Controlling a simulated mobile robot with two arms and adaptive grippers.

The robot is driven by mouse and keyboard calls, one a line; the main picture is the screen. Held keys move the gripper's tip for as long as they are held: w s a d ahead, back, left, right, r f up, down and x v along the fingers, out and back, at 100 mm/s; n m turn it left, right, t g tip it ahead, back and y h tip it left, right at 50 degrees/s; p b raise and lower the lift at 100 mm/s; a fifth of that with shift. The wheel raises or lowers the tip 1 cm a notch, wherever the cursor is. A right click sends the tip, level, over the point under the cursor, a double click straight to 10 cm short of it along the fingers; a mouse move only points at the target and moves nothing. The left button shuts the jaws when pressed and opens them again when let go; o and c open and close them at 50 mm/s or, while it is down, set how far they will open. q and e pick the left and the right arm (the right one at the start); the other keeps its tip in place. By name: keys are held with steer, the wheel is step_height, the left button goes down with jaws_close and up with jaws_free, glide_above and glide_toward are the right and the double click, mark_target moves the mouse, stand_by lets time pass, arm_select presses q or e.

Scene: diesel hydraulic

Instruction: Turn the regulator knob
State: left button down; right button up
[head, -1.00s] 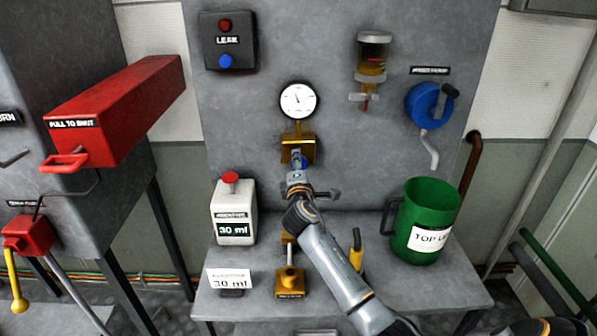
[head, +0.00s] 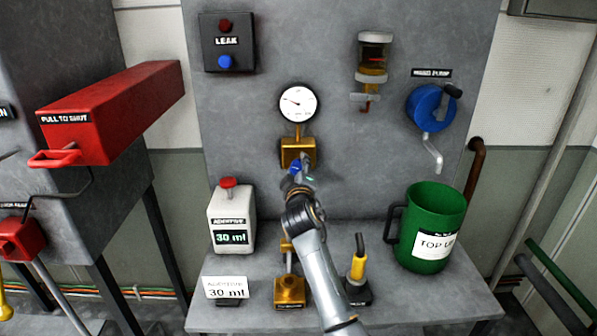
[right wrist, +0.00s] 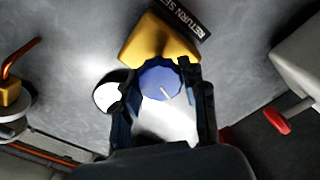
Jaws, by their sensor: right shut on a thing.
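The blue regulator knob (head: 294,167) sits on the front of the gold regulator block (head: 298,150), under the round white gauge (head: 299,103). The right wrist view shows the knob (right wrist: 162,82) with a white mark on its face, between the two dark fingers of my right gripper (right wrist: 166,92). My right gripper (head: 299,172) is shut on the knob and hides part of it in the head view. The gauge needle points to the left, slightly up. My left gripper is not in view.
On the bench stand a white additive container (head: 232,216), a green jug (head: 431,228), a small gold device (head: 290,289) and a yellow-handled tool (head: 357,267). A blue pump (head: 425,107) is at right on the panel. A red box (head: 115,112) juts out at left.

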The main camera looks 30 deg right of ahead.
steer(key=shift+m, duration=0.3)
stand_by(0.4)
steer(key=o, duration=1.2)
steer(key=shift+c, duration=0.2)
steer(key=v, duration=1.2)
steer(key=shift+d, duration=0.1)
